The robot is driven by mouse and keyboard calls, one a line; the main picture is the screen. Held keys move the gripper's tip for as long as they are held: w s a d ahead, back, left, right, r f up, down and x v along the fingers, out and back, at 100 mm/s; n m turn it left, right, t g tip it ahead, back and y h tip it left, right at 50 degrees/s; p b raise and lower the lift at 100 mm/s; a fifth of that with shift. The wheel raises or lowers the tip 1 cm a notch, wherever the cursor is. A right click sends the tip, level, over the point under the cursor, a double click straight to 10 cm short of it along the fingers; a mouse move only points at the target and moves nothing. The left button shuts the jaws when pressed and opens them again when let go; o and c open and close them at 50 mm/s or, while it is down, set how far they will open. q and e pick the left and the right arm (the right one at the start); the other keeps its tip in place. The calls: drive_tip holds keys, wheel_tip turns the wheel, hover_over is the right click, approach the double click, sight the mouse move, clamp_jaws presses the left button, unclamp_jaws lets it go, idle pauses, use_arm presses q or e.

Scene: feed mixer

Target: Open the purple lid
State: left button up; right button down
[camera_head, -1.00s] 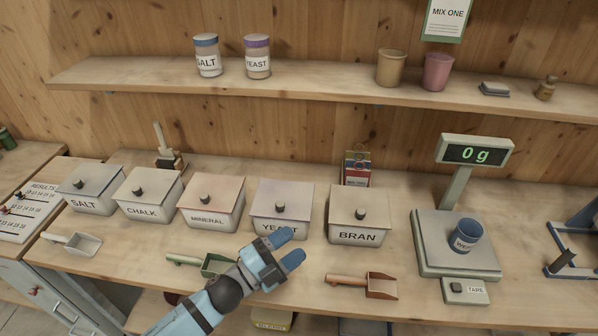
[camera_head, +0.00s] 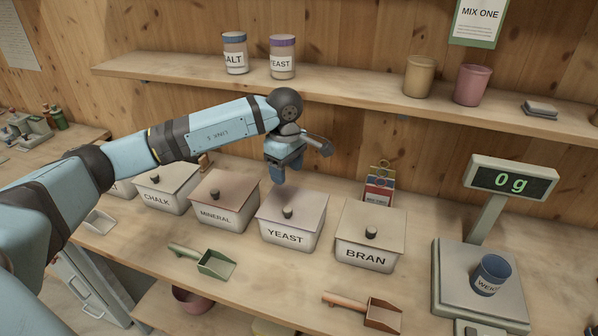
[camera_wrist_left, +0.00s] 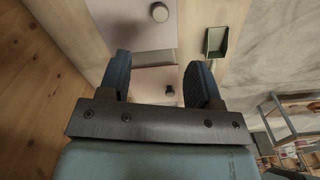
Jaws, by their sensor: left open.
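The YEAST bin (camera_head: 286,235) stands in the row on the counter. Its pale purple lid (camera_head: 308,205) is shut, with a dark round knob (camera_head: 288,212) on top. My left gripper (camera_head: 278,176) is open and points down, above the lid's back left edge and apart from the knob. In the left wrist view, the open left gripper (camera_wrist_left: 160,82) has its two fingers spread with nothing held between them. A pinkish lid with a knob (camera_wrist_left: 168,93) shows beyond the fingers, and another knobbed lid (camera_wrist_left: 130,25) shows above it. Labels are not visible there. My right gripper is out of view.
The MINERAL bin (camera_head: 222,212) and BRAN bin (camera_head: 366,245) flank the YEAST bin. A green scoop (camera_head: 215,264) and brown scoop (camera_head: 382,315) lie in front. The shelf (camera_head: 340,90) holds jars, including a purple-capped YEAST jar (camera_head: 283,62). A scale (camera_head: 478,275) stands at right.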

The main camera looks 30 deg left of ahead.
sight(287, 209)
use_arm(q)
wheel_tip(287, 209, down, 12)
drive_tip(key=shift+a+f+p, duration=0.1)
drive_tip(key=shift+p, duration=1.15)
drive_tip(key=shift+f, duration=0.75)
drive_tip(key=shift+c, duration=0.2)
